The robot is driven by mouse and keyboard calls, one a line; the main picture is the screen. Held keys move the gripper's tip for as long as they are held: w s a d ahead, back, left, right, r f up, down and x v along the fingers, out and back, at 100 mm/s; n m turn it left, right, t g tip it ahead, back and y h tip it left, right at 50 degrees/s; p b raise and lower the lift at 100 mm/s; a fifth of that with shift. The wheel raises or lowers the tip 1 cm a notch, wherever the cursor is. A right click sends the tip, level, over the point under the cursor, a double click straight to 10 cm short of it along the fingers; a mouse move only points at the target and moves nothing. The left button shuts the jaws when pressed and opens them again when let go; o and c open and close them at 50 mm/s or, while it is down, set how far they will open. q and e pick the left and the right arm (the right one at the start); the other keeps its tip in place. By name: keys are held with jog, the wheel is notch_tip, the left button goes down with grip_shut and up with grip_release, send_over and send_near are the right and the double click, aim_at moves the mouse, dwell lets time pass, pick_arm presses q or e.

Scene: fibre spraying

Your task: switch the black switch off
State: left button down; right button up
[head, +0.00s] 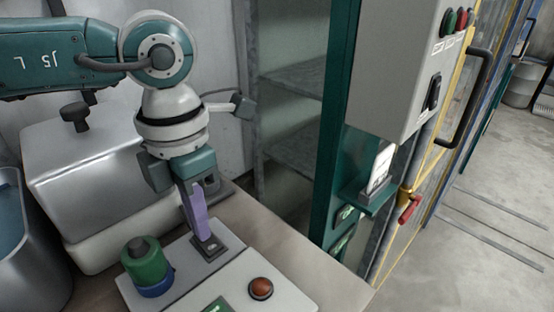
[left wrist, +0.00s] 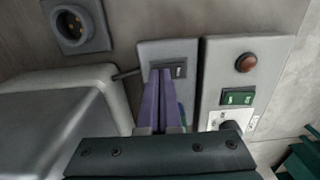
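The black switch (head: 209,246) is a small dark rocker in a grey frame on a light panel (head: 185,262), low in the middle of the head view. It also shows in the left wrist view (left wrist: 180,71), just beyond the fingertips. My left gripper (head: 205,236) points down at it, with its purple fingers close together and nothing between them. The fingertips are at or just above the switch frame; I cannot tell if they touch it. Its rocker position is too small to read. My right gripper is in neither view.
A green and blue knob (head: 146,266) stands on the same panel. A second panel beside it has a red button (head: 261,288) and a green switch (left wrist: 238,97). A metal box (head: 95,150) stands left. A grey control cabinet (head: 390,75) with another dark switch (head: 433,92) hangs right.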

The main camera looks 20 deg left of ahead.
pick_arm(q)
notch_tip(320, 180, up, 7)
jog(key=p, duration=0.6)
dwell(0.3)
jog(key=shift+f, duration=0.1)
